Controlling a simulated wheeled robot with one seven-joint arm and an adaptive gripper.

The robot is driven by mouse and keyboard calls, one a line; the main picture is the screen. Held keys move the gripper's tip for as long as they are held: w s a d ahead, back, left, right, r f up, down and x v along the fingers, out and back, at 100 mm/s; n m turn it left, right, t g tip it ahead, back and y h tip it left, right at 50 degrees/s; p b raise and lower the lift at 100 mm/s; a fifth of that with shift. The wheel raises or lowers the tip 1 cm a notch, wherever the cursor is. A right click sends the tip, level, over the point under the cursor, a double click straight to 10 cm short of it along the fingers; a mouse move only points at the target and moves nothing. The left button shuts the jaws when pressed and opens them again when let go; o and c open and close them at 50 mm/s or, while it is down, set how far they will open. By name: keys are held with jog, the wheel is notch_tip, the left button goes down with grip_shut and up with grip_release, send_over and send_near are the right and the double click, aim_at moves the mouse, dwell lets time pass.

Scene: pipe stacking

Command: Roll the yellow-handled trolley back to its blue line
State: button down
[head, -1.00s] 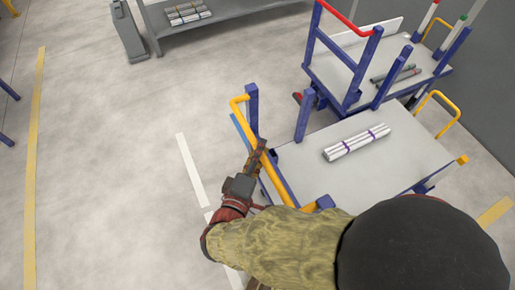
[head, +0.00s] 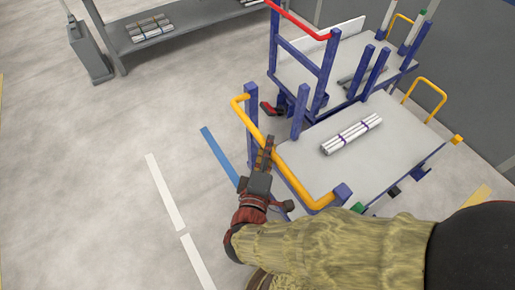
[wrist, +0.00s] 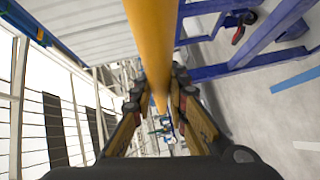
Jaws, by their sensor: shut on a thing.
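The yellow-handled trolley (head: 385,158) has a grey deck, blue posts and a yellow push handle (head: 290,178) at its near left end. My gripper (head: 267,150) is shut on that handle; in the wrist view the yellow bar (wrist: 154,45) runs between its two fingers (wrist: 158,100). A bundle of white pipes (head: 351,134) with purple bands lies on the deck. The blue line (head: 220,156) is on the floor just left of the trolley's handle end, its lower end close to my gripper. My arm hides part of the trolley's near side.
A red-handled trolley (head: 300,18) stands close behind, by the grey wall (head: 470,95). A grey bench (head: 185,30) with pipe bundles is at the back left. White lines (head: 165,190) mark the floor. Open floor lies to the left.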

jog(key=shift+w+d+f, duration=0.15)
jog(key=shift+w+d, duration=0.2)
jog(key=shift+d, duration=0.35)
jog(key=c, duration=1.7)
grip_release()
jog(key=shift+s+a+r, duration=0.2)
jog(key=shift+s+a, duration=0.05)
jog(key=shift+s, duration=0.2)
jog(key=shift+v, duration=3.25)
jog(key=shift+d, duration=0.1)
